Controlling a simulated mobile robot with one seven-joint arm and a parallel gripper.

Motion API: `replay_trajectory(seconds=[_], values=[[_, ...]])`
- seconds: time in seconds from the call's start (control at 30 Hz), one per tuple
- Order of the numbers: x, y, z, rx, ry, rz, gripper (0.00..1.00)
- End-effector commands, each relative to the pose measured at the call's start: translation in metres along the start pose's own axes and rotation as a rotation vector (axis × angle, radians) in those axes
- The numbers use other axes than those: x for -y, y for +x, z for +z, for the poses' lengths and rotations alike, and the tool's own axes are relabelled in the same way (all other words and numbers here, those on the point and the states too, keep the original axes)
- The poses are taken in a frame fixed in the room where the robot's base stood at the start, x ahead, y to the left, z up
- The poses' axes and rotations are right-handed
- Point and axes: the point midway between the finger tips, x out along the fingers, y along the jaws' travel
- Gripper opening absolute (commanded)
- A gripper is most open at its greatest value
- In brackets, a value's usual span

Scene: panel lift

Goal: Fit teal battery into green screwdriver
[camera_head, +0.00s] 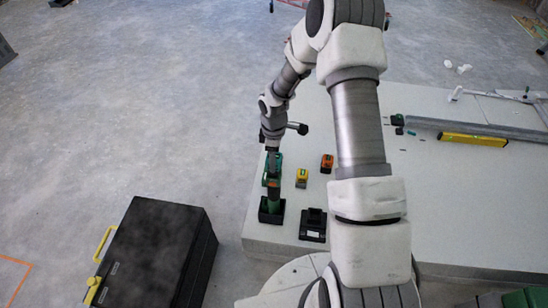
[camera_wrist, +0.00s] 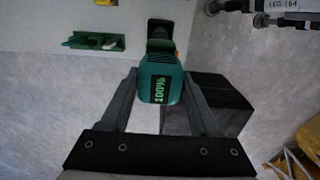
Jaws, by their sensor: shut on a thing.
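The teal battery (camera_wrist: 160,80) is between the two fingers of my gripper (camera_wrist: 162,92) in the wrist view. Its end face reads 100%. My gripper is shut on it; in the head view my gripper (camera_head: 272,162) points down at the near left corner of the worktop. The green screwdriver (camera_head: 272,198) stands upright in a black holder (camera_head: 271,213), right below my gripper. The battery is in line with the screwdriver's upper end. I cannot tell whether they touch or are joined. In the wrist view the battery hides most of what lies beyond it.
A yellow battery (camera_head: 302,178), an orange battery (camera_head: 327,163) and a black charger (camera_head: 313,226) are on the worktop to the right. A yellow level (camera_head: 473,140) lies farther right. A black toolbox (camera_head: 155,252) stands on the floor at lower left.

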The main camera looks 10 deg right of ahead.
Motion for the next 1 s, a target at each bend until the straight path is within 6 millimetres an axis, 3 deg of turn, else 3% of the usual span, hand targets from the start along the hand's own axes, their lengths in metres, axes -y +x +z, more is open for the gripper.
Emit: replay_trajectory(seconds=[1.0], values=[[0.0, 0.016, 0.0, 0.0, 0.0, 0.001, 0.0]])
